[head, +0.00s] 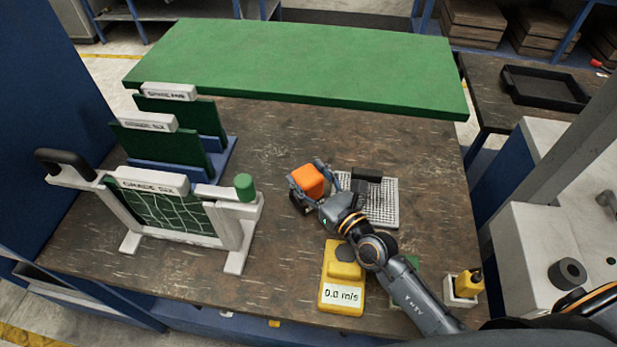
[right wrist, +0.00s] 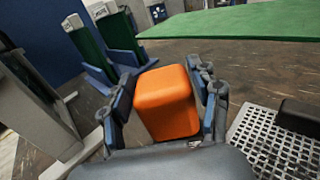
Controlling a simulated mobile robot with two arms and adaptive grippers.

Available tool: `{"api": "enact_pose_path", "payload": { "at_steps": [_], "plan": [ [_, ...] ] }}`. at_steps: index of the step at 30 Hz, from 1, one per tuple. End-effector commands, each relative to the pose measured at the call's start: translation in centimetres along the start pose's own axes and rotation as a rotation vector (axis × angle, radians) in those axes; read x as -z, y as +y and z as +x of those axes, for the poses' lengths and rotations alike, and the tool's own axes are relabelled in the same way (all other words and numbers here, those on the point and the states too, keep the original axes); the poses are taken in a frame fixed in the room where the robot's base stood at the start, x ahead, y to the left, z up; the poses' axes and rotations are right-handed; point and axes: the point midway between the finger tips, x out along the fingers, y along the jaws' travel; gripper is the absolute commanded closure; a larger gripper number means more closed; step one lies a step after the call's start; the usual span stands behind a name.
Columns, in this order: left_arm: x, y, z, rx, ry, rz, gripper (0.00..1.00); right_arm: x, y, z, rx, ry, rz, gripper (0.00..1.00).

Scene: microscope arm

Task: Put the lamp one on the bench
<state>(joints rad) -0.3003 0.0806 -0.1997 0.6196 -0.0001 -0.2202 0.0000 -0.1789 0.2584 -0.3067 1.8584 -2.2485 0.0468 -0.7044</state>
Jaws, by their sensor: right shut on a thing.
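My right gripper (head: 306,184) is shut on an orange block (head: 308,179) with rounded edges, above the middle of the worn brown bench top (head: 270,150). In the right wrist view the orange block (right wrist: 166,102) sits between the two fingers of the right gripper (right wrist: 165,90), which press its sides. Its underside is hidden, so I cannot tell whether it touches the bench. No thing in view is readably marked as lamp one. My left gripper is not in view.
A white perforated plate (head: 383,210) with a black block (head: 367,175) lies right of the gripper. A yellow meter (head: 343,280) reading "0.0 m/s" stands in front. Framed green panels (head: 165,210) stand at left. A green board (head: 300,65) spans the back. Bare bench lies behind the gripper.

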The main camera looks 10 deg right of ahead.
Motion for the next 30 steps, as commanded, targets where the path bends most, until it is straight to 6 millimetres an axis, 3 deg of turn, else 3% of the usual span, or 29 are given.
{"api": "enact_pose_path", "payload": {
  "at_steps": [12, 13, 15, 28, 30],
  "plan": [
    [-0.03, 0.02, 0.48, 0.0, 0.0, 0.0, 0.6, 0.59, 0.01, 0.0, 0.001, -0.003, 0.001, 1.0],
    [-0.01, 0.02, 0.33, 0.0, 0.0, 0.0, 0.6, 0.51, 0.03, -0.02, 0.0, -0.001, 0.001, 0.32],
    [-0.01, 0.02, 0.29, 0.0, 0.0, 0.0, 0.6, 0.49, 0.03, -0.02, 0.0, -0.001, 0.001, 0.18],
    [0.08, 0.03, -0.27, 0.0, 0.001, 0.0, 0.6, -0.16, 0.04, -0.02, 0.0, -0.001, 0.0, 0.16],
    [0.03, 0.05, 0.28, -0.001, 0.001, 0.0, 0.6, 0.37, 0.05, -0.94, 0.0, 0.002, 0.001, 0.16]
  ]
}}
